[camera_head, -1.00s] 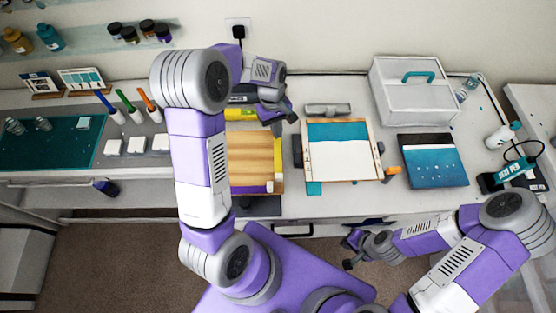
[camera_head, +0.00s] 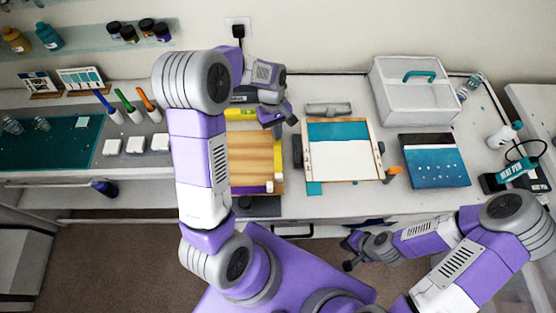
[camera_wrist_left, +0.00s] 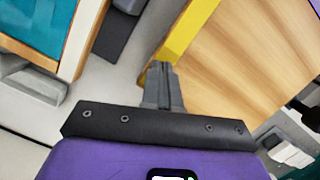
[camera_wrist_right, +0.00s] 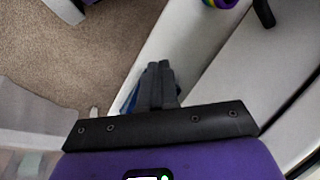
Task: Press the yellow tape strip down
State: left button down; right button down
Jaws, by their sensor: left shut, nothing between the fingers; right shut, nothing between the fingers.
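The wooden board (camera_head: 250,155) lies on the bench behind my left arm, which hides its left part. A yellow tape strip (camera_head: 278,156) runs along its right edge, and more yellow (camera_head: 240,114) shows along its far edge. In the left wrist view, the yellow strip (camera_wrist_left: 190,30) lies along the edge of the wood. My left gripper (camera_head: 277,121) is shut and empty at the board's far right corner. Its fingertips (camera_wrist_left: 161,66) overlap the end of the strip; contact cannot be told. My right gripper (camera_head: 346,252) is shut and empty in front of the bench, away from the board.
A teal picture (camera_head: 433,161), a white case (camera_head: 415,95) and a heat pen (camera_head: 505,175) are farther right. White blocks (camera_head: 135,146) sit at left.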

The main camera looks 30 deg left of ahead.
aim_at(279, 163)
pick_arm(q)
jog(key=shift+s+d, duration=0.1)
jog(key=shift+s, duration=0.05)
jog(key=shift+s+d+f, duration=0.15)
jog(key=shift+s+d, duration=0.15)
jog(key=shift+s, duration=0.2)
jog(key=shift+s+d+f, duration=0.1)
jog(key=shift+s+d, duration=0.15)
jog(key=shift+s, duration=0.25)
jog(key=shift+s+d+r, duration=0.1)
jog(key=shift+s+d, duration=0.4)
jog(key=shift+s, duration=0.35)
jog(key=shift+s+d+r, duration=0.2)
jog(key=shift+s+d, duration=0.35)
jog(key=shift+s, duration=0.25)
jog(key=shift+s+d+f, duration=0.15)
jog(key=shift+s+d, duration=0.4)
jog(key=shift+s, duration=0.3)
jog(key=shift+s, duration=0.1)
